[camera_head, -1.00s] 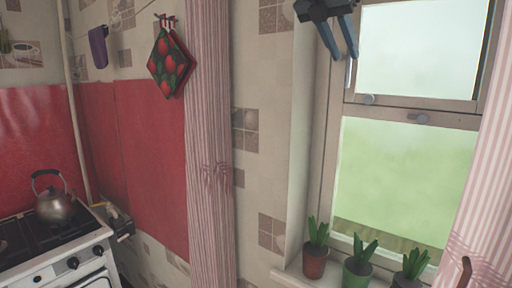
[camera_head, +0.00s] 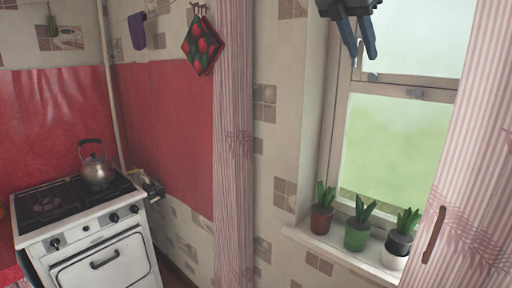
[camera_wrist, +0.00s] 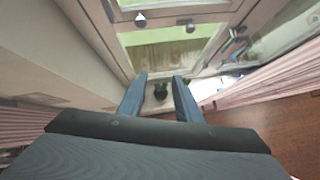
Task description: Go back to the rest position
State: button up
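My gripper (camera_head: 363,46) hangs at the top of the head view, in front of the window (camera_head: 395,150). Its two blue fingers point down and stand apart with nothing between them. In the wrist view my gripper (camera_wrist: 159,82) is also open and empty.
Several potted plants stand on the windowsill (camera_head: 310,238), among them a red pot (camera_head: 321,220) and a green pot (camera_head: 356,236). Striped curtains (camera_head: 233,150) hang on both sides. A white stove (camera_head: 105,262) with a kettle (camera_head: 97,170) stands at left.

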jog(key=s+a+f+m+g+y+b, duration=0.15)
jog(key=f+m, duration=0.35)
jog(key=f, duration=1)
jog(key=s+a+f+m+g+y+b, duration=0.1)
jog(key=s+a+f+m+y+b, duration=0.3)
jog(key=f, duration=1.2)
jog(key=s+f+m+b, duration=0.1)
jog(key=s+f+m, duration=0.4)
jog(key=f, duration=0.3)
jog(key=s+f+m+g, duration=0.1)
jog(key=s+f+m, duration=0.4)
jog(key=f, duration=0.3)
jog(key=s+f+m+y+b, duration=0.1)
jog(key=s+f+m, duration=0.4)
jog(key=f, duration=0.3)
jog(key=shift+f+b, duration=0.25)
jog(key=shift+b, duration=0.1)
jog(key=shift+w, duration=0.1)
